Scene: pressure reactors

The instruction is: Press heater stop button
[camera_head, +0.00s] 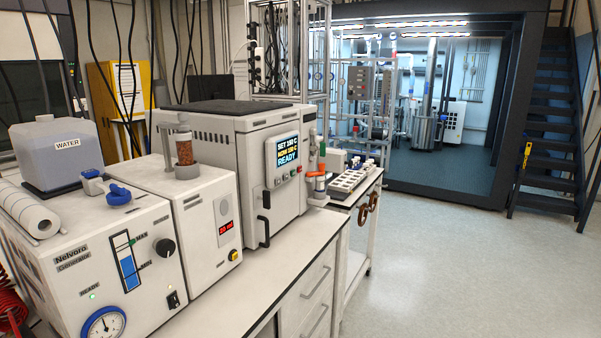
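A white boxy heater unit (225,135) with a dark top stands on the bench. Its front panel has a lit display (287,150) that appears to read SET 150 C, NOW 150 C and READY. A row of small buttons (288,175) sits just under the display; a reddish one (299,170) is at its right end. The labels are too small to read, so I cannot tell which is the stop button. A black door handle (264,217) is lower on the front. Neither of my grippers is in view.
The Nelvoro generator (85,262) and a smaller unit with a red readout (226,228) stand to the left. Tubing and colored fittings (319,180) are right of the heater. A cart with a rack (350,182) stands beyond. Open floor (440,265) lies right of the bench.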

